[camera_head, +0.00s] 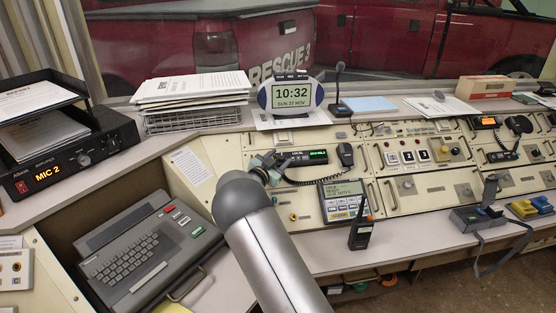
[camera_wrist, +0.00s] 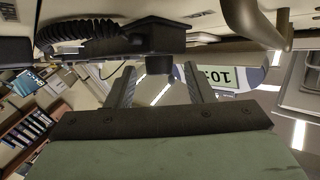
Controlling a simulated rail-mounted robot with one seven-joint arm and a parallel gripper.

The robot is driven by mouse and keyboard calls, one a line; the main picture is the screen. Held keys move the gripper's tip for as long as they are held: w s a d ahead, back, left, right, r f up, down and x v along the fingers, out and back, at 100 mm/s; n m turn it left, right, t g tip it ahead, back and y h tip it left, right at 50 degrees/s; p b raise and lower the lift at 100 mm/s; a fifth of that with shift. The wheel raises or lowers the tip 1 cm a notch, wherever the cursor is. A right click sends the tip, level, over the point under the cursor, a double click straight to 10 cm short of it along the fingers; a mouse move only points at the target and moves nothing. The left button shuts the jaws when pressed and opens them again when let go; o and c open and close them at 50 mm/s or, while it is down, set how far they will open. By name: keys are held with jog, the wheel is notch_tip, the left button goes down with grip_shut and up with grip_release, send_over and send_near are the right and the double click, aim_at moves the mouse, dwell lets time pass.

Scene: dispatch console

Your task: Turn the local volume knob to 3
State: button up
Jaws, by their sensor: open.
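The radio unit marked LOCAL (camera_head: 300,157), black with a lit green display, is set in the cream console in the head view. My gripper (camera_head: 265,167) is at its left end and partly hides it there; I cannot make out the volume knob or its setting in this view. In the wrist view, which looks upside down, the two fingers of my gripper (camera_wrist: 158,88) are apart. A black box-like body (camera_wrist: 158,38) is just beyond them, with a small dark part between the fingertips. I cannot tell whether that part is the knob or whether the fingers touch it.
A handset (camera_head: 345,155) with a coiled cord hangs right of the radio. A keypad unit (camera_head: 343,201) and a walkie-talkie (camera_head: 361,228) are below it. A clock (camera_head: 291,95) and a paper stack (camera_head: 192,88) stand behind. A metal handle (camera_wrist: 256,25) is close by the gripper.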

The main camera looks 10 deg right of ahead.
jog(key=c, duration=1)
jog(key=shift+a+m+g, duration=0.1)
jog(key=shift+m+g, duration=0.2)
jog(key=shift+m, duration=0.2)
jog(key=m+g, duration=0.1)
jog(key=m+g+h, duration=0.1)
jog(key=g, duration=0.1)
jog(key=m+g+h+p, duration=0.1)
jog(key=m, duration=0.1)
jog(key=shift+w+a+r, duration=0.1)
jog(key=shift+w+r, duration=0.05)
jog(key=shift+w, duration=0.15)
jog(key=shift+w+r+m+g+p, duration=0.15)
jog(key=shift+m+g+p, duration=0.45)
jog(key=shift+m+g, duration=1)
jog(key=shift+a+m+g, duration=0.1)
jog(key=shift+m+g, duration=0.2)
jog(key=shift+g, duration=0.5)
